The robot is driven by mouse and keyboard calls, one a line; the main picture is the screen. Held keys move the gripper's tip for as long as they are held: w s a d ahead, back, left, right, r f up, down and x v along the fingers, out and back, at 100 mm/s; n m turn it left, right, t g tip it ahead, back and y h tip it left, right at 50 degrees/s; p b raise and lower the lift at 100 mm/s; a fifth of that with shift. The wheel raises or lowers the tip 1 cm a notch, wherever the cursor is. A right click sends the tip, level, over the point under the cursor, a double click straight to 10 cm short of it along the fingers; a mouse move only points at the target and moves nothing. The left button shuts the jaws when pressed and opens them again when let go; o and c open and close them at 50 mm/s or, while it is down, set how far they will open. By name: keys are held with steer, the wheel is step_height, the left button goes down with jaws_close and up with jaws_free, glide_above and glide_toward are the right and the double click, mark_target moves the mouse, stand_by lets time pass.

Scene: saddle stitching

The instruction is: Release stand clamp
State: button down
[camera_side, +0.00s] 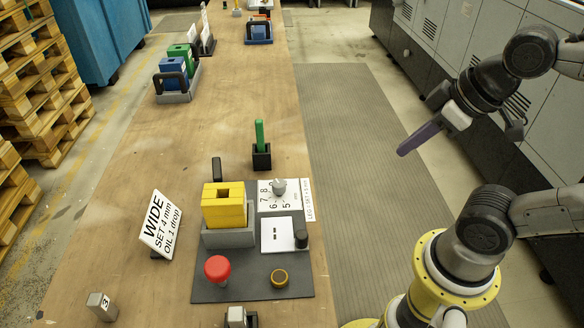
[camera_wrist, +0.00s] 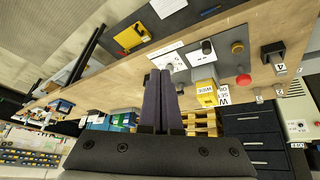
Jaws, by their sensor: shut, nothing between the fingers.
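My gripper (camera_side: 405,150) hangs in the air to the right of the bench, apart from everything on it. Its dark purple fingers are shut together and empty, and they also show in the wrist view (camera_wrist: 161,75). On the bench, a yellow block (camera_side: 224,212) with a slot in its top sits in a grey stand (camera_side: 229,239). An upright black handle (camera_side: 217,170) is just behind it. I cannot tell whether this handle is the clamp, or whether the clamp is open or closed. The yellow block also shows in the wrist view (camera_wrist: 204,86).
Around the stand are a numbered dial (camera_side: 279,187), a white plate (camera_side: 275,232) with a black knob (camera_side: 301,238), a red button (camera_side: 217,266) and an orange-ringed button (camera_side: 279,278). A sign (camera_side: 160,224) stands left. A green-handled tool (camera_side: 260,135) stands behind.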

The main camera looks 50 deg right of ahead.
mark_target(217, 170)
steer(key=w+a+r+n+y, duration=0.15)
steer(key=w+r+n, duration=0.25)
steer(key=w, duration=0.5)
steer(key=w+a+r+n+y, duration=0.1)
steer(key=w+a+r+n, duration=0.2)
steer(key=w, duration=0.6)
steer(key=w+f+n+g, duration=0.1)
steer(key=w+f+n, duration=0.25)
steer(key=w, duration=0.65)
steer(key=w+f, duration=0.2)
steer(key=f, duration=0.5)
steer(key=w+a+f+m+g, duration=0.1)
steer(key=w+f, duration=0.2)
steer(key=f, duration=0.4)
steer(key=w+a+f+g+y, duration=0.1)
steer(key=w+f, duration=0.2)
steer(key=f, duration=0.4)
steer(key=shift+f, duration=0.2)
steer(key=w+a, duration=0.2)
steer(key=shift+a+r, duration=0.15)
steer(key=shift+a, duration=0.2)
steer(key=shift+w+a, duration=0.25)
steer(key=shift+a, duration=0.05)
